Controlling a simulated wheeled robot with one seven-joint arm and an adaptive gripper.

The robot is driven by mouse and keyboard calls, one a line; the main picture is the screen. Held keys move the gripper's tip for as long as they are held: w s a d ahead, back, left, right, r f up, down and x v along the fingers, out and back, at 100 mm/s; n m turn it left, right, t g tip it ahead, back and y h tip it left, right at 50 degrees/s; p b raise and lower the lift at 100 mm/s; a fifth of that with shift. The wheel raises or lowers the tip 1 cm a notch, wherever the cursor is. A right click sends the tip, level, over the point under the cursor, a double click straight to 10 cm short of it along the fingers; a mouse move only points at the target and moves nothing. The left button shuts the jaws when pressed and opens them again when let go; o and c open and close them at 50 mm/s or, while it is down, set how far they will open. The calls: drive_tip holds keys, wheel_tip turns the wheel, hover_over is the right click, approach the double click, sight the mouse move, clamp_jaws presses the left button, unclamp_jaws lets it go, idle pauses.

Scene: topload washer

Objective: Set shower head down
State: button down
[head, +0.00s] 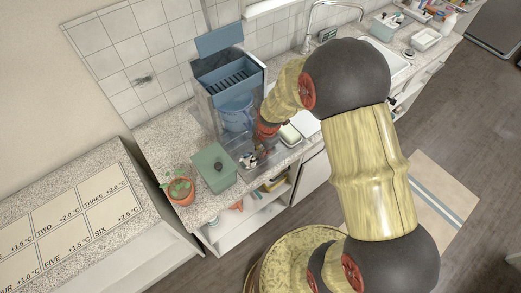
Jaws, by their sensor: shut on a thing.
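My arm reaches over the counter from the right. My gripper (250,159) points down near the front of the counter, between the green lidded box and the white dish. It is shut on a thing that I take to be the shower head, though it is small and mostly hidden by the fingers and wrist. I cannot tell whether the held thing touches the counter (163,143).
A clear dispenser with a blue jug (238,113) stands just behind my gripper. A green lidded box (214,168) and a potted plant (180,191) stand to the left. A white dish (290,134) is to the right, with a sink (388,58) beyond. Open shelves (250,215) lie below.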

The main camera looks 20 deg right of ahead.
drive_tip(key=c, duration=1.7)
unclamp_jaws()
drive_tip(key=s+r+m+t, duration=0.1)
drive_tip(key=s+r+m, duration=0.2)
drive_tip(key=r, duration=0.6)
drive_tip(key=s+r+m+p, duration=0.1)
drive_tip(key=s+r+m, duration=0.25)
drive_tip(key=r, duration=0.65)
drive_tip(key=s+r+m+t, duration=0.1)
drive_tip(key=s+r+m, duration=0.25)
drive_tip(key=r, duration=0.55)
drive_tip(key=s+r+m, duration=0.2)
drive_tip(key=s+m, duration=0.2)
drive_tip(key=s+r+m+t, duration=0.1)
drive_tip(key=s+r+m, duration=0.2)
drive_tip(key=s+m, duration=0.1)
drive_tip(key=s+r+m, duration=0.3)
drive_tip(key=s, duration=0.1)
drive_tip(key=shift+m+t+h, duration=0.3)
drive_tip(key=shift+m+h, duration=0.1)
